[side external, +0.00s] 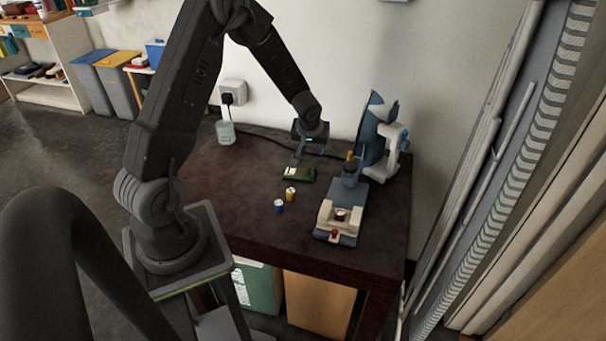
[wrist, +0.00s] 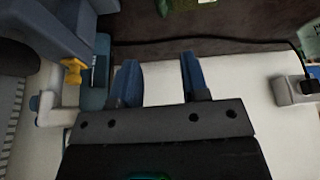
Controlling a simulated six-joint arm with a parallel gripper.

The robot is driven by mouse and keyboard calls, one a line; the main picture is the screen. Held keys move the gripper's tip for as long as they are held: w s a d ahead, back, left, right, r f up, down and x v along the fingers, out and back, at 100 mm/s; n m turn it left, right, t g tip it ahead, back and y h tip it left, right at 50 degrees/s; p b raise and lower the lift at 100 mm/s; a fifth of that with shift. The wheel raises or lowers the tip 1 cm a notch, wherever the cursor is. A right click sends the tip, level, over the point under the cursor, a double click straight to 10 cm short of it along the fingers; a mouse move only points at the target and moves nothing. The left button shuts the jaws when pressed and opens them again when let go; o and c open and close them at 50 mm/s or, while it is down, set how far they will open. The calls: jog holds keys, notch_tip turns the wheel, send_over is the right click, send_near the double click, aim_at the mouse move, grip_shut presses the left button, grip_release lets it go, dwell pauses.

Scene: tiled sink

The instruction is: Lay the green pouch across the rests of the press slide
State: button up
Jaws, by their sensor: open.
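The green pouch (side external: 299,174), with a pale patch at its left end, lies on the dark table in the side view. My gripper (side external: 297,161) is just behind and above it; whether it touches the pouch is unclear. In the wrist view my gripper (wrist: 162,82) has two blue fingers set apart, with nothing between them. A green patch (wrist: 287,9) at that view's upper right edge is too cut off to identify. The press slide (side external: 325,211) stands right of the pouch, with cream rests on both sides and a dark red part between them.
A blue and white machine (side external: 375,135) stands behind the slide. A pale jar (side external: 225,132) is at the back left, near a wall socket (side external: 233,92). The table's left part is clear.

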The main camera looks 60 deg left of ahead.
send_over(313, 169)
jog(key=s+d, duration=0.1)
jog(key=d, duration=0.1)
notch_tip(313, 169, down, 7)
jog(key=shift+f, duration=0.1)
jog(key=shift+x, duration=2.65)
jog(key=shift+s+a, duration=0.1)
jog(key=shift+s, duration=0.05)
grip_shut()
